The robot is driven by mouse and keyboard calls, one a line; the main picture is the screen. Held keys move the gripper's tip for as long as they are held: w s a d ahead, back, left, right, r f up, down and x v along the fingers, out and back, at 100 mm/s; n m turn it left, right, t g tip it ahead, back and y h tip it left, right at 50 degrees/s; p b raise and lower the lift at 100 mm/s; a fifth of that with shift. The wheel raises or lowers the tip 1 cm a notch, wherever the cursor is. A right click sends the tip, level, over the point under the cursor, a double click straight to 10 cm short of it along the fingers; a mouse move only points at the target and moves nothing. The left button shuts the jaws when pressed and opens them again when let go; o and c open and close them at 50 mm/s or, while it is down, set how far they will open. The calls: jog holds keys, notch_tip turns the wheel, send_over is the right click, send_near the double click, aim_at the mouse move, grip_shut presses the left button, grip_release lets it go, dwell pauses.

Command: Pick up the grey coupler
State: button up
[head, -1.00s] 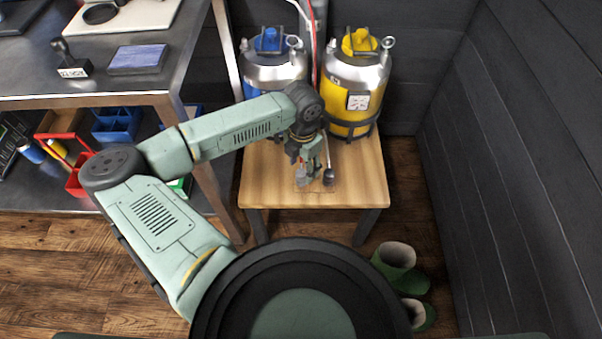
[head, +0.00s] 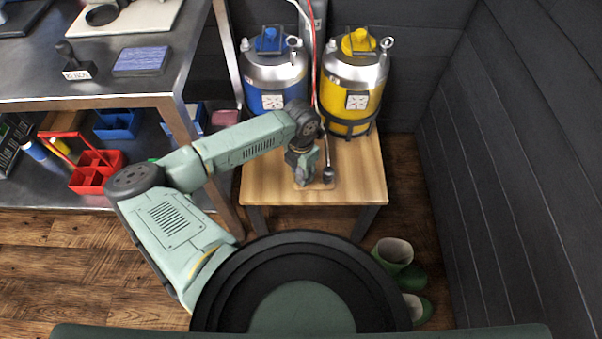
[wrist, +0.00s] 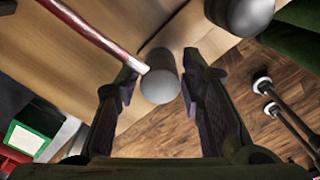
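The grey coupler (wrist: 161,86) is a short, rounded grey cylinder between my fingers in the wrist view, over the small wooden table (head: 360,180). My gripper (wrist: 160,88) is open around it, with a finger on each side and narrow gaps showing. In the head view my gripper (head: 304,178) is low over the table's front half and mostly hides the coupler. A second, darker round-ended piece (head: 328,174) stands just to the right; it also shows at the top of the wrist view (wrist: 242,12).
A red hose (wrist: 95,35) with a pale tip reaches close beside the coupler. A blue keg (head: 275,75) and a yellow keg (head: 354,85) stand behind. A steel bench (head: 120,100) is left, green boots (head: 398,262) front right. The table's right side is clear.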

grip_shut()
jog(key=shift+r, duration=0.15)
